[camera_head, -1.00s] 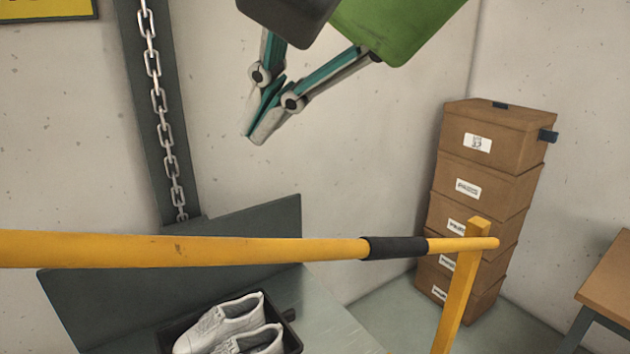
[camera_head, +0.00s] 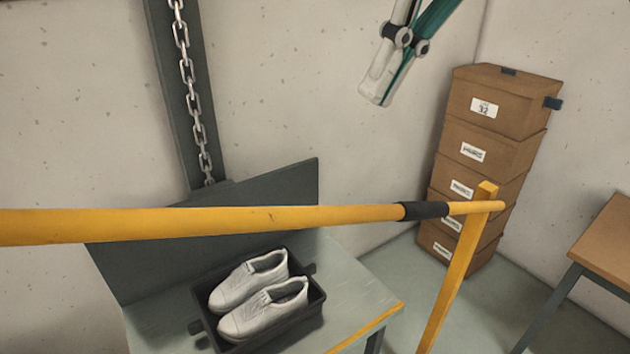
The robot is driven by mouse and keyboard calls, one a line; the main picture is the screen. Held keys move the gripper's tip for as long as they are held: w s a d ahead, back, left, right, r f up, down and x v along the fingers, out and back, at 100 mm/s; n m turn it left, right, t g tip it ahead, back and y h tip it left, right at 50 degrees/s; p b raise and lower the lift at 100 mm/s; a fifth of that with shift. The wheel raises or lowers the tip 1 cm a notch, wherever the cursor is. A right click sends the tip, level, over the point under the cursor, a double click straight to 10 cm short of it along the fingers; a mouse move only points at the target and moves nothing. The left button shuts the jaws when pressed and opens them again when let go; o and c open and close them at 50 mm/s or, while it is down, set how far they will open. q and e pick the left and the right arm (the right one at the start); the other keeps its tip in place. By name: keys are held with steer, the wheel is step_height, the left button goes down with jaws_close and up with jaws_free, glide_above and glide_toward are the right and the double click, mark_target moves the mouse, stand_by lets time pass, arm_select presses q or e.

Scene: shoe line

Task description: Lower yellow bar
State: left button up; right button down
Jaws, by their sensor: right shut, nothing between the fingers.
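The yellow bar (camera_head: 290,218) runs nearly level across the view from the left edge. It has a black grip sleeve (camera_head: 424,210) near its right end. That end meets the top of a yellow post (camera_head: 462,262). My right gripper (camera_head: 374,98) hangs above the bar at the top, against the wall in the picture. Its fingers are together with nothing between them, and it is apart from the bar. My left gripper is not in view.
A black tray (camera_head: 313,318) with a pair of white shoes (camera_head: 262,295) sits on a grey table (camera_head: 362,290) beyond the bar. A stack of brown boxes (camera_head: 490,150) stands at the right. A wooden table (camera_head: 607,243) is at the right edge. A chain (camera_head: 188,72) hangs at left.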

mark_target(312, 208)
steer(key=p+x, duration=0.1)
steer(key=x, duration=1.2)
steer(key=shift+f, duration=0.15)
